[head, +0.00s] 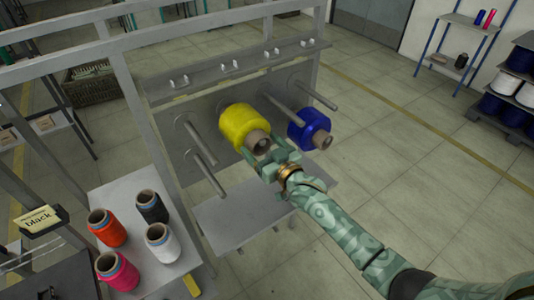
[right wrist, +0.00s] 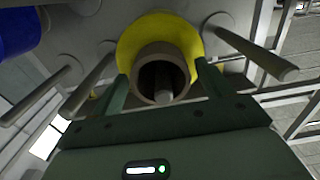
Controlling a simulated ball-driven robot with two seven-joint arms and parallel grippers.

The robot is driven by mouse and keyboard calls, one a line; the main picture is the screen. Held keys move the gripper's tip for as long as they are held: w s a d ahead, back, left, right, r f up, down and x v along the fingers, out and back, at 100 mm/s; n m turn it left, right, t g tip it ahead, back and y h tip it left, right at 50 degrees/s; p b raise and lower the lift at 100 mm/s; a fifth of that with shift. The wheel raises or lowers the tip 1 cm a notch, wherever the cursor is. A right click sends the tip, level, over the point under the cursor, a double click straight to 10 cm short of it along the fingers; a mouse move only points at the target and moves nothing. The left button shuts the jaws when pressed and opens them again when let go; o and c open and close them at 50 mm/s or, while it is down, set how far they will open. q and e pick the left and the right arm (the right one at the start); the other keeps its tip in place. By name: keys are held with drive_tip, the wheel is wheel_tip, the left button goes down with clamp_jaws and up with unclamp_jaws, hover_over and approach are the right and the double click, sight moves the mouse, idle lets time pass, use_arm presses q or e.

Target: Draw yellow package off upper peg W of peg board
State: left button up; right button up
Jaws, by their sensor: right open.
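The yellow package (head: 240,124) sits on an upper peg of the grey peg board (head: 204,112), its brown tube end (right wrist: 137,70) facing out. The yellow package also fills the upper middle of the right wrist view (right wrist: 155,30). Inside the tube, the tip of the peg (right wrist: 163,97) shows. My right gripper (head: 264,153) is open at the tube end, with one finger on each side of it in the right wrist view (right wrist: 165,88). I cannot tell whether the fingers touch the tube. No letter marking the peg is legible. My left gripper is out of view.
A blue package (head: 308,129) hangs on the peg to the right, close to my right gripper. Bare pegs (head: 315,95) stick out nearby. Red, black, white and pink packages stand on a light shelf (head: 185,258) at lower left. Open floor lies right of the rack.

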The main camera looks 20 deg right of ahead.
drive_tip(key=shift+r, duration=0.15)
drive_tip(key=c, duration=1.6)
drive_tip(key=shift+o, duration=0.2)
drive_tip(key=shift+w+r+p, duration=0.1)
drive_tip(key=shift+r+p, duration=0.3)
drive_tip(key=shift+p, duration=0.15)
drive_tip(key=p+v, duration=0.5)
drive_tip(key=v, duration=0.3)
